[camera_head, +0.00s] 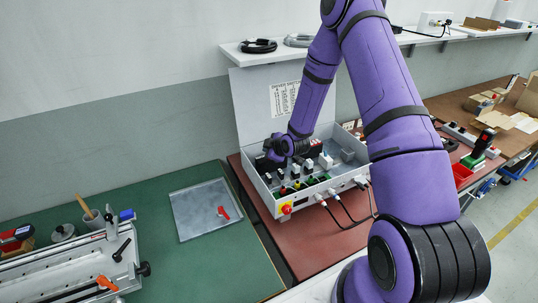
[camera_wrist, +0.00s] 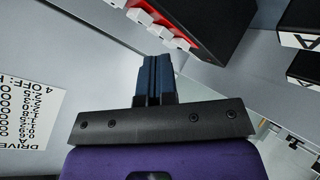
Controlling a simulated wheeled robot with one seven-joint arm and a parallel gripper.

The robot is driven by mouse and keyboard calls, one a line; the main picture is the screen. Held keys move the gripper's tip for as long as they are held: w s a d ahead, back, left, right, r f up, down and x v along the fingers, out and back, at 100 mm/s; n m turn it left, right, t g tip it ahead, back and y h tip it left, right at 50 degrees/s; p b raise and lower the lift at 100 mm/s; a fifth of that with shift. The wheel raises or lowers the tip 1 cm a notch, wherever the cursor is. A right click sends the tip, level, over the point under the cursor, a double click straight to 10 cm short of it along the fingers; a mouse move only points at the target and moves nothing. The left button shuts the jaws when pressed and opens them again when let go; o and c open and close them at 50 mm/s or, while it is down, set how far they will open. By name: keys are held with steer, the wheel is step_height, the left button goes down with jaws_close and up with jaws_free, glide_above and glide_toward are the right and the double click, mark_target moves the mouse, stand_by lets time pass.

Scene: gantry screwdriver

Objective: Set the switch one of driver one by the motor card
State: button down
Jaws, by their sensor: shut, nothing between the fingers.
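My gripper (camera_wrist: 155,62) is shut and empty, its two dark blue fingers side by side in the wrist view. Just beyond the fingertips is a red switch block (camera_wrist: 182,36) with several small white levers, on the side of a black driver (camera_wrist: 228,22). I cannot tell whether the fingertips touch a lever. In the head view the card (camera_head: 284,98) is on the raised lid. My purple wrist is inside the open box there, and the fingertips are not clear.
The grey control box (camera_head: 268,202) stands open, with several small parts inside and cables at its front. More black units with white labels (camera_wrist: 300,55) are at the right in the wrist view. A metal plate with a red-handled item (camera_head: 222,212) lies on the green table.

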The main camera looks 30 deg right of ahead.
stand_by(0.3)
steer(key=shift+s+r, duration=0.1)
steer(key=shift+r, duration=0.5)
steer(key=shift+s+r, duration=0.15)
steer(key=shift+r, duration=1.1)
steer(key=shift+s+r, duration=0.15)
steer(key=shift+r, duration=1.1)
steer(key=s+a+r+m+g+h, duration=0.1)
steer(key=s+r+m, duration=0.1)
steer(key=s+r, duration=0.5)
steer(key=s+a+r+m+g+h, duration=0.1)
steer(key=s+r+m, duration=0.1)
steer(key=r, duration=0.8)
steer(key=s+a+r+m+g+h, duration=0.1)
steer(key=s+r, duration=0.4)
steer(key=r, duration=0.4)
steer(key=s+a+r+m+g, duration=0.1)
steer(key=s+r+m, duration=0.2)
steer(key=s, duration=1)
steer(key=s+a+r+m+g+y, duration=0.1)
steer(key=s+r, duration=0.5)
steer(key=s, duration=0.7)
steer(key=shift+a+m, duration=0.7)
steer(key=shift+m, duration=0.5)
